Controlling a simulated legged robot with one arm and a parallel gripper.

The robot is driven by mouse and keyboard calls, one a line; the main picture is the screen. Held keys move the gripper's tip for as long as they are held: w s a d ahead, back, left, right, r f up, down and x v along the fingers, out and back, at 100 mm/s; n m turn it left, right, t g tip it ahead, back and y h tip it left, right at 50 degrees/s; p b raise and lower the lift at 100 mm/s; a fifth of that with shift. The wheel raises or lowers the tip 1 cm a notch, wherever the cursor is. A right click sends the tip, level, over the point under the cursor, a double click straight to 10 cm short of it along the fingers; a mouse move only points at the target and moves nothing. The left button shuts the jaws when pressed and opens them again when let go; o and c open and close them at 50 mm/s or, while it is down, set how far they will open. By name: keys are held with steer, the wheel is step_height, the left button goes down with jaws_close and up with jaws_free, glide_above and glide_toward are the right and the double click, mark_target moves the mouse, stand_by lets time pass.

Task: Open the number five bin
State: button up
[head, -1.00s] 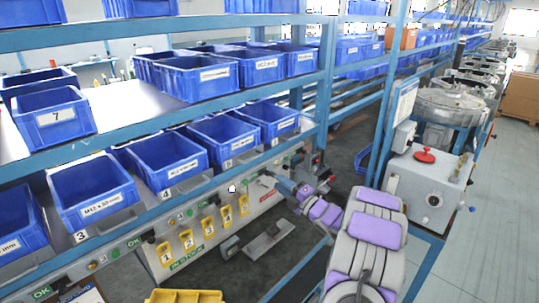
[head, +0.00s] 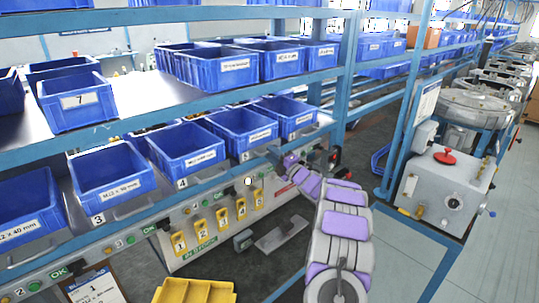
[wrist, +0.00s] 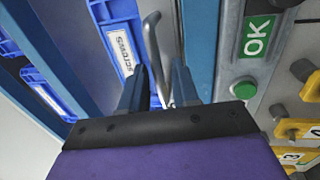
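The number five bin (head: 238,127) is a blue open-topped box on the lower shelf, with a small 5 on the rail below it. My gripper (head: 273,153) is at the shelf's front edge, just below and right of this bin's front. In the wrist view a blue bin front with a white label (wrist: 121,50) shows beside a bent grey metal handle (wrist: 155,55). My gripper (wrist: 158,85) has its two fingers apart, and the handle appears to run between them. Whether they touch it I cannot tell.
Bin 4 (head: 185,150) and bin 3 (head: 110,185) stand to the left, another blue bin (head: 297,118) to the right. A green OK sign (wrist: 257,37) and green button (wrist: 244,89) are near my gripper. Yellow tags (head: 224,214) hang below. A blue post (head: 345,85) stands at right.

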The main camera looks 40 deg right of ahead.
steer(key=shift+w+d+r, duration=0.1)
steer(key=shift+w+d, duration=0.3)
steer(key=shift+w, duration=0.45)
steer(key=shift+a+r, duration=0.1)
steer(key=shift+a, duration=0.25)
steer(key=shift+c, duration=0.4)
jaws_close()
steer(key=shift+s, duration=0.1)
